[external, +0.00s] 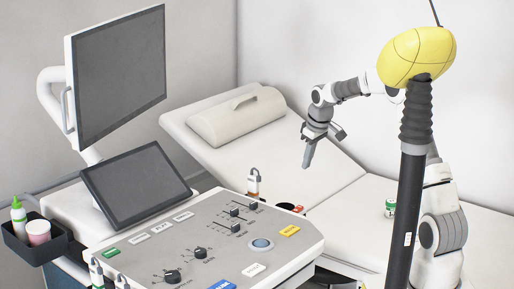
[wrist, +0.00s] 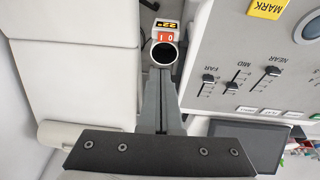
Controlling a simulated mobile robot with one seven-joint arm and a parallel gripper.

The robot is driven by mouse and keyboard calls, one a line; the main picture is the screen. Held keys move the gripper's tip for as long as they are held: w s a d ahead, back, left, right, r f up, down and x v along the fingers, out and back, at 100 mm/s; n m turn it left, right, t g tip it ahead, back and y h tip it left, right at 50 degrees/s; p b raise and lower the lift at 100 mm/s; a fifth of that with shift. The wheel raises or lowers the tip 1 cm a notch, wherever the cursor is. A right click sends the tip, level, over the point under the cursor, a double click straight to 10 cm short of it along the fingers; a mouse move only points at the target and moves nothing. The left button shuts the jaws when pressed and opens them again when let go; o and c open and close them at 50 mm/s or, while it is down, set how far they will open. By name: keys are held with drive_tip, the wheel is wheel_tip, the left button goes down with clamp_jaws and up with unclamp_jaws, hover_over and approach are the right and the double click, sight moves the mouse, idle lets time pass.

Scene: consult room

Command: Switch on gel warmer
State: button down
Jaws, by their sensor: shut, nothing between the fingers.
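The gel warmer (wrist: 166,38) shows at the top of the wrist view, by the console's edge. It has a dark round opening, a red rocker switch (wrist: 165,38) marked 1 and 0, and a small yellow display reading about 23. In the external view the gel warmer (external: 290,207) is a small dark and red shape at the console's right side. My gripper (external: 307,160) is shut and empty, pointing down above the couch, higher than the warmer. In the wrist view the fingertips of my gripper (wrist: 161,78) appear just below the warmer's opening. The switch's position is too small to tell.
The console (external: 205,240) with sliders and knobs stands left of the warmer. A probe in a holder (external: 253,183) sticks up at its back edge. A couch (external: 340,190) with a pillow (external: 237,115) lies behind. A green and white can (external: 390,207) stands on the couch.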

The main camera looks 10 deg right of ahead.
sight(299, 208)
drive_tip(key=x, duration=0.8)
drive_tip(key=d+x, duration=0.1)
drive_tip(key=x, duration=0.4)
drive_tip(key=shift+s+f+b, duration=0.1)
drive_tip(key=shift+s+b, duration=0.05)
drive_tip(key=shift+b, duration=0.2)
drive_tip(key=shift+f, duration=0.4)
drive_tip(key=shift+d, duration=0.1)
drive_tip(key=shift+w+d+f+g+y, duration=0.1)
drive_tip(key=shift+w+f+g+y, duration=0.2)
drive_tip(key=shift+f, duration=0.1)
drive_tip(key=shift+s, duration=0.1)
drive_tip(key=shift+s+a+r, duration=0.25)
drive_tip(key=shift+s+a, duration=0.3)
drive_tip(key=shift+r, duration=0.1)
